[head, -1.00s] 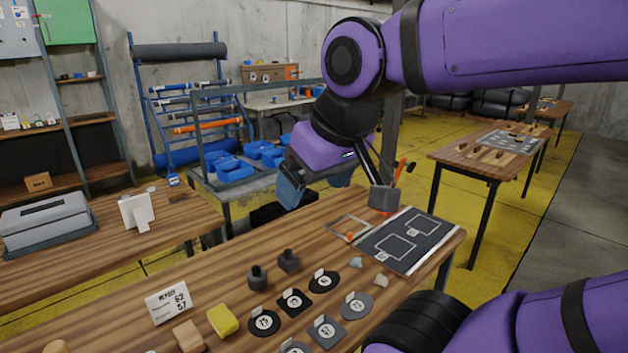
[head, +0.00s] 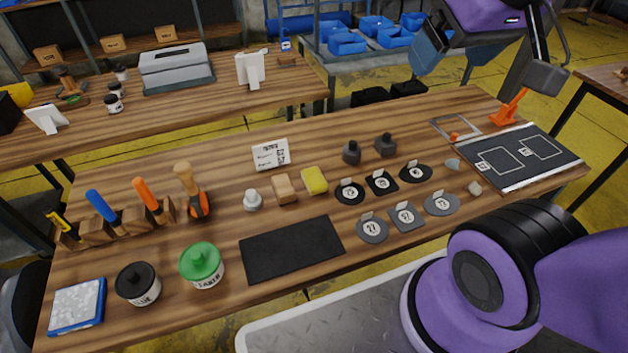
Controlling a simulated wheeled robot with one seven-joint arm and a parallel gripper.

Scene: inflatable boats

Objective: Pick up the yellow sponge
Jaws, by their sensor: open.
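The yellow sponge (head: 315,180) lies on the wooden workbench, right beside a tan block (head: 284,189) and left of the round and square black tags. It is fully visible with nothing over it. My gripper (head: 432,62) is at the upper right, raised above the far side of the bench, with its blue-grey fingers apart and nothing seen between them. It is well away from the sponge, behind it and to the right.
A black mat (head: 292,249) lies in front of the sponge. Behind it stand a white sign (head: 271,155) and dark weights (head: 352,152). A white knobbed piece (head: 252,200), a green-lidded jar (head: 201,265) and a tool rack (head: 110,222) are to the left.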

